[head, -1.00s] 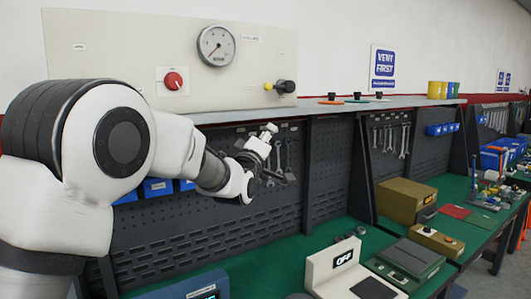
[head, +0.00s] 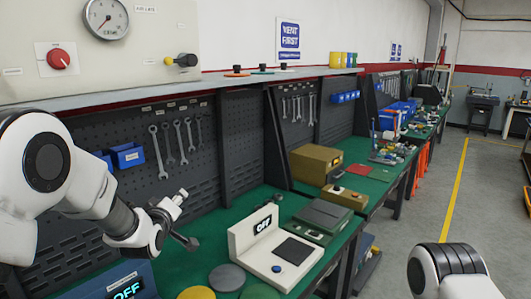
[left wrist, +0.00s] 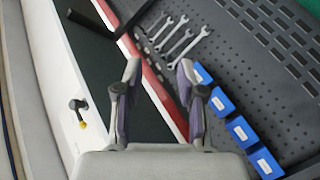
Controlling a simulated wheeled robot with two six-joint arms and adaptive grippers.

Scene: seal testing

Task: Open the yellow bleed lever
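The yellow bleed lever (head: 169,61) sticks out to the left of a dark valve body (head: 186,60) on the beige wall panel (head: 140,72). In the left wrist view the yellow tip (left wrist: 83,126) shows at the lower left, to the left of my fingers. My left gripper (head: 184,218) is open and empty, below the panel and shelf, in front of the pegboard and apart from the lever. Its spread fingers also show in the left wrist view (left wrist: 159,69). A part of my right arm shows at the bottom right; its gripper is out of view.
A red knob (head: 58,59) and a pressure gauge (head: 106,18) are on the panel. A shelf edge (head: 150,95) juts out below it. Wrenches (head: 175,140) and blue bins (head: 127,156) hang on the pegboard. A white device (head: 275,252) stands on the green bench.

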